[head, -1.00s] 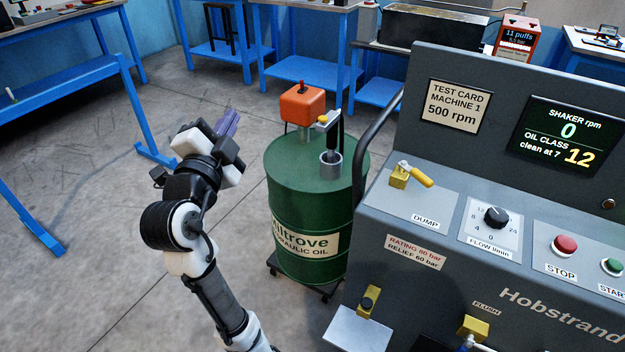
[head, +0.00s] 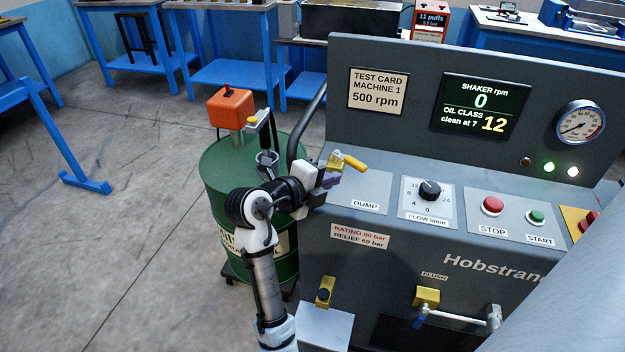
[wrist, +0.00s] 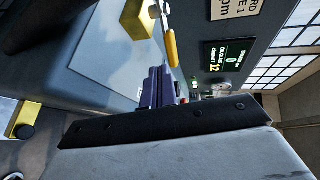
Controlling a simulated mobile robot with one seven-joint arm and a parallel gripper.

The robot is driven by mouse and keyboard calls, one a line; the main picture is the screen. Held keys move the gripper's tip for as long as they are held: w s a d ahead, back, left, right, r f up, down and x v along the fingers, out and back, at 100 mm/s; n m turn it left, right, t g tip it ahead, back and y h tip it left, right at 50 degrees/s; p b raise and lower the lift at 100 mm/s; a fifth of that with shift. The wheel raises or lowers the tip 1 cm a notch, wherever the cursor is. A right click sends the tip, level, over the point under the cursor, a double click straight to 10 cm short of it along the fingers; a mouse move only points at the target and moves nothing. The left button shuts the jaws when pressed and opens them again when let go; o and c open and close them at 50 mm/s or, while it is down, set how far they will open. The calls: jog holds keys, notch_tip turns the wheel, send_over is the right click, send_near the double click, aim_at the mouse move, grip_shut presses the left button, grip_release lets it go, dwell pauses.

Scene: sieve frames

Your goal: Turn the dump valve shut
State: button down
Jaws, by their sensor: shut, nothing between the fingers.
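The dump valve is a yellow block (head: 335,159) with a yellow-gripped lever (head: 354,162) that points right and slightly down. It sits on the sloped panel above the DUMP label (head: 365,206). My gripper (head: 331,180) is shut and empty, its purple fingers just below the valve in the head view. In the wrist view the fingers (wrist: 160,88) lie below the yellow lever grip (wrist: 171,48), with the valve block (wrist: 138,18) at upper left. They look close to the lever; I cannot tell whether they touch it.
The flow knob (head: 429,190), red STOP button (head: 492,206) and green START button (head: 536,216) are right of the valve. A green oil drum (head: 215,190) with an orange pump (head: 230,108) stands left, behind my arm.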

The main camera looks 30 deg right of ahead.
aim_at(359, 168)
jog(key=shift+w+d+p, duration=0.25)
jog(key=shift+d+p, duration=0.1)
jog(key=shift+d, duration=0.75)
jog(key=shift+w+d+p, duration=0.2)
jog(key=shift+d+p, duration=0.1)
jog(key=shift+d, duration=0.75)
jog(key=shift+s+d+f+n+t+b, duration=0.1)
jog(key=shift+s+d+n+t+b, duration=0.1)
jog(key=shift+d+n+t+b, duration=0.35)
jog(key=shift+s+d+n+t+y, duration=0.1)
jog(key=shift+n+t+y, duration=0.2)
jog(key=shift+n+t, duration=0.25)
jog(key=n+t, duration=0.1)
jog(key=d+n+t+y, duration=0.1)
jog(key=t, duration=0.1)
jog(key=shift+s+d, duration=0.15)
jog(key=shift+d, duration=0.15)
jog(key=shift+d+n, duration=0.3)
jog(key=shift+d, duration=0.25)
jog(key=shift+a+y, duration=0.1)
jog(key=shift+y, duration=0.2)
